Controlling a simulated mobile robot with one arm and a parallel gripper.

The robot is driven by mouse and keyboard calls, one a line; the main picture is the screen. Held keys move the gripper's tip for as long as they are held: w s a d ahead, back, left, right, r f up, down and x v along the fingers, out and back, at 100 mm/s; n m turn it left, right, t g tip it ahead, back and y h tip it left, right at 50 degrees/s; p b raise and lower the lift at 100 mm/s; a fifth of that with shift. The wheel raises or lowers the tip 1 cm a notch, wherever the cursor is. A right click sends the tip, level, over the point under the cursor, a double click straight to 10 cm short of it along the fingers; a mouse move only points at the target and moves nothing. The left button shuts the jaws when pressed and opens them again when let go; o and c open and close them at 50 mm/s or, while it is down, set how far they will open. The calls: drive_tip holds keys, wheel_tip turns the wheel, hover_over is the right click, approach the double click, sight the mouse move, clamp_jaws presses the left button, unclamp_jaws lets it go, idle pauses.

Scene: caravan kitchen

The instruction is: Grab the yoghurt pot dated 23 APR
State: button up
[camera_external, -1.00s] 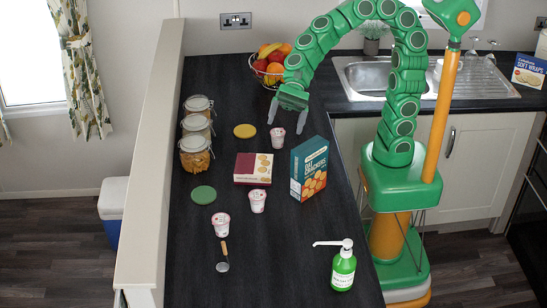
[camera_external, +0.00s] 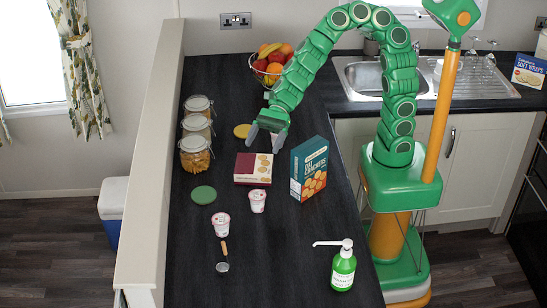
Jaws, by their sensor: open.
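Two white yoghurt pots with reddish lids show on the dark worktop: one pot (camera_external: 221,224) near the spoon and another pot (camera_external: 257,201) just in front of the dark red box. The dates on them are too small to read. A third pot, visible earlier behind the boxes, is now hidden by my gripper. My gripper (camera_external: 264,144) is open, pointing down behind the dark red box and left of the cracker box. I cannot tell whether the third pot is between its fingers.
A dark red box (camera_external: 253,168) and a tall teal cracker box (camera_external: 309,168) stand close to my gripper. Glass jars (camera_external: 195,153) line the left edge. A fruit bowl (camera_external: 268,68), spoon (camera_external: 223,266) and green pump bottle (camera_external: 343,268) also stand or lie on the worktop. The front middle is clear.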

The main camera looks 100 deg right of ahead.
approach(258, 194)
drive_tip(key=shift+f+x, duration=0.2)
drive_tip(key=shift+x, duration=5.8)
drive_tip(key=c, duration=1.1)
